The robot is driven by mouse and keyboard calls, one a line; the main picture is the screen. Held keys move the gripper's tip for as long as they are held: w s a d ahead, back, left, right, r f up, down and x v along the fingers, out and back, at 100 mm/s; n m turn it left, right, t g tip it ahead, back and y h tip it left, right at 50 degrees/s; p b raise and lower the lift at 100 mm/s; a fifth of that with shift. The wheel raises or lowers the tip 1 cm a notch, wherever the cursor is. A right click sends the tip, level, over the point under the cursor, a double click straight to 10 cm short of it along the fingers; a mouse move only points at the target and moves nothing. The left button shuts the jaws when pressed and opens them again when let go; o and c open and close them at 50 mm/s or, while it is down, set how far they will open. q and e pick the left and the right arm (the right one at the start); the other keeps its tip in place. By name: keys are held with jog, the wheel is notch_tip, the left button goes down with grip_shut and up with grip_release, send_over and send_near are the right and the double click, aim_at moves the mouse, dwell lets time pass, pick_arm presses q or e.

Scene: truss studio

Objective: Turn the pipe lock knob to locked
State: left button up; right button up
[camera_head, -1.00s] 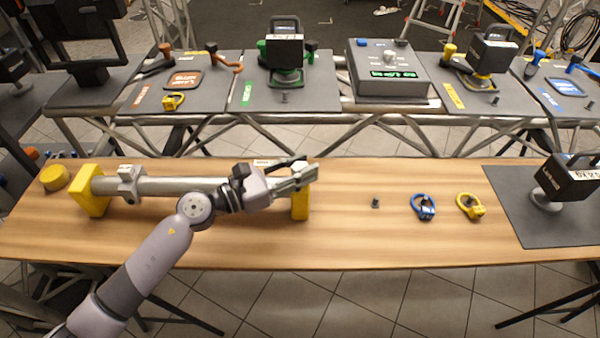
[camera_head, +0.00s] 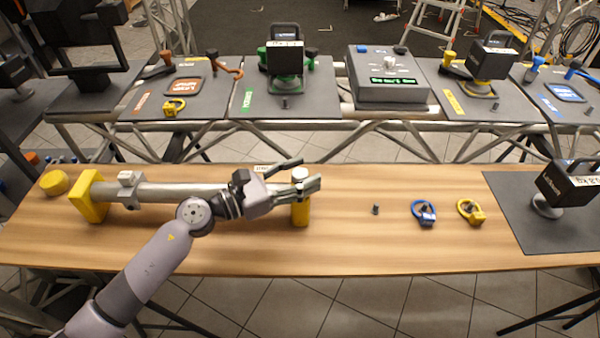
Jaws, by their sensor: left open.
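A grey pipe (camera_head: 165,191) lies across the wooden table, held at its left end by a yellow block (camera_head: 91,198). A small silver clamp (camera_head: 128,180) sits on the pipe near that block. At the pipe's right end stands a yellow support (camera_head: 301,211), with a pale round piece (camera_head: 300,173) above it. My left gripper (camera_head: 310,173) is open, its fingers on either side of the pale piece in the picture; I cannot tell if they touch it. It hides part of the pipe's right end. I cannot tell which part is the lock knob. My right gripper is out of view.
A yellow round piece (camera_head: 54,182) is at the table's far left. A small dark peg (camera_head: 376,209), a blue ring clamp (camera_head: 424,213) and a yellow ring clamp (camera_head: 471,212) lie to the right. A black lamp (camera_head: 566,190) stands on a dark mat. Equipment boards stand behind.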

pick_arm(q)
jog(key=v, duration=1.2)
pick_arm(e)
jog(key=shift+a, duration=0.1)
pick_arm(q)
jog(key=shift+r, duration=0.1)
